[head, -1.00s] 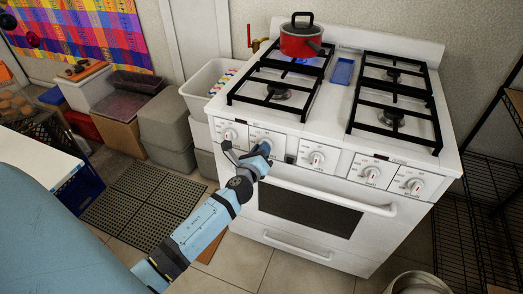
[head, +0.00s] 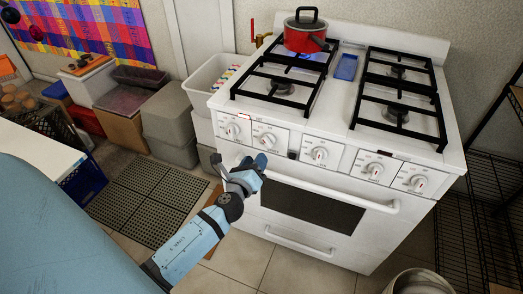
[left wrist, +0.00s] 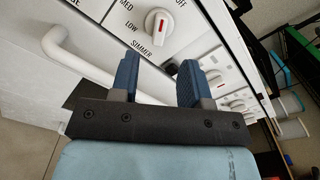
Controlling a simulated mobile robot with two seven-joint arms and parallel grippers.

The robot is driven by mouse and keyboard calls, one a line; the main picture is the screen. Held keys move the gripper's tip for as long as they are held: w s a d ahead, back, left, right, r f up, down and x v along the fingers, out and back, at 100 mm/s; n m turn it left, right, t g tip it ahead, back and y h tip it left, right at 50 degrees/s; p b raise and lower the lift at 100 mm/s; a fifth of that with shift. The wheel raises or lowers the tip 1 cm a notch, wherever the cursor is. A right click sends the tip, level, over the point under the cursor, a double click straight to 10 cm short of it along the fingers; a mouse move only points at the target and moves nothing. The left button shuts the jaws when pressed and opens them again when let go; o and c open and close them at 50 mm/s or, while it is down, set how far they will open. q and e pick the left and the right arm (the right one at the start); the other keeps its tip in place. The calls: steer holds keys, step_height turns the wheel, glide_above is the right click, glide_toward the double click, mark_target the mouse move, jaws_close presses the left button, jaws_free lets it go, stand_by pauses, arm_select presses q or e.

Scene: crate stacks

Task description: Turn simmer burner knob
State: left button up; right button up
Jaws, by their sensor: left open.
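The white stove carries a row of white knobs with red marks on its front panel. The second knob from the left (head: 267,140) is uncovered. In the left wrist view a knob (left wrist: 158,25) lies just beyond the fingertips, with the printed words OFF, MED, LOW and SIMMER near it. My left gripper (head: 256,167) is in front of the stove, just below the second knob and apart from it. In the left wrist view its blue fingers (left wrist: 157,68) are spread with nothing between them. My right gripper is not in view.
A red pot (head: 305,32) sits on the back left burner, with a blue flame beneath it. The oven door handle (head: 340,192) runs below the knobs, close to my gripper. A wire shelf (head: 488,225) stands at the right. Bins (head: 170,125) stand at the left.

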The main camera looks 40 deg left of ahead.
arm_select(q)
steer(key=v, duration=0.6)
steer(key=shift+s+b, duration=0.15)
steer(key=shift+b, duration=0.25)
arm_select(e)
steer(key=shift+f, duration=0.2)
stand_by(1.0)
